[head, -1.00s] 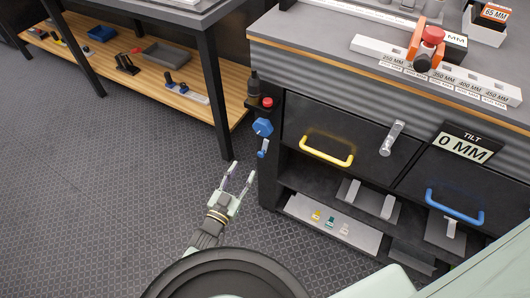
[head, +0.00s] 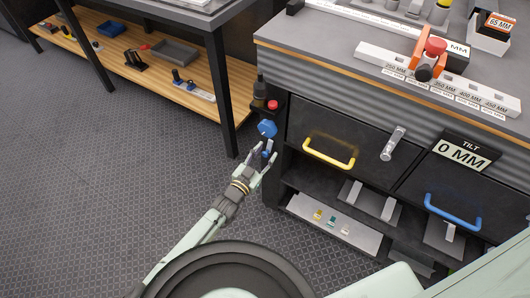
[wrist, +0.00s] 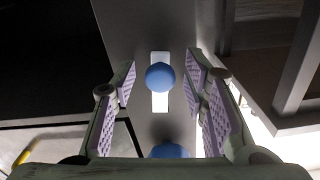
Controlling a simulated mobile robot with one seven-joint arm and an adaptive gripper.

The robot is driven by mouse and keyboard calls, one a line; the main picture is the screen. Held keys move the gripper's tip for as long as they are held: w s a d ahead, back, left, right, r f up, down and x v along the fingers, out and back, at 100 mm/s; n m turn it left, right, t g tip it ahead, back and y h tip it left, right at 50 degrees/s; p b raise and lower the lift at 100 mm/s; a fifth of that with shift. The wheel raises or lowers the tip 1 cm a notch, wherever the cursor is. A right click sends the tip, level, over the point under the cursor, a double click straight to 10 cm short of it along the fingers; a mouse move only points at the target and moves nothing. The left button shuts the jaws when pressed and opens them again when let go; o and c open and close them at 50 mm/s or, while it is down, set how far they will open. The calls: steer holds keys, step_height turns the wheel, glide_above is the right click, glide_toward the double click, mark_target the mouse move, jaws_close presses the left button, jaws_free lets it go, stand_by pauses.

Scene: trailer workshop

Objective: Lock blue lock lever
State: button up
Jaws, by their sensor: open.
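The blue lock lever (head: 265,150) is a small blue piece low on the left end of the workbench cabinet, below a larger blue knob (head: 267,129). My gripper (head: 251,151) is open at that corner, its right finger partly covering the lever in the head view. In the wrist view, a round blue end (wrist: 160,76), apparently the lever's, sits over a pale upright slot. It lies between the open fingers, with visible gaps on both sides. A second blue piece (wrist: 170,151) is partly hidden at the bottom edge.
A red button (head: 272,104) and a dark bottle-like part (head: 259,90) are above the knob. A yellow drawer handle (head: 329,153) is to the right. A shelf (head: 335,225) holds small parts below. Open floor (head: 120,190) lies to the left.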

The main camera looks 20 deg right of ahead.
steer(key=shift+w+d, duration=0.1)
steer(key=shift+d, duration=0.05)
jaws_close()
stand_by(0.5)
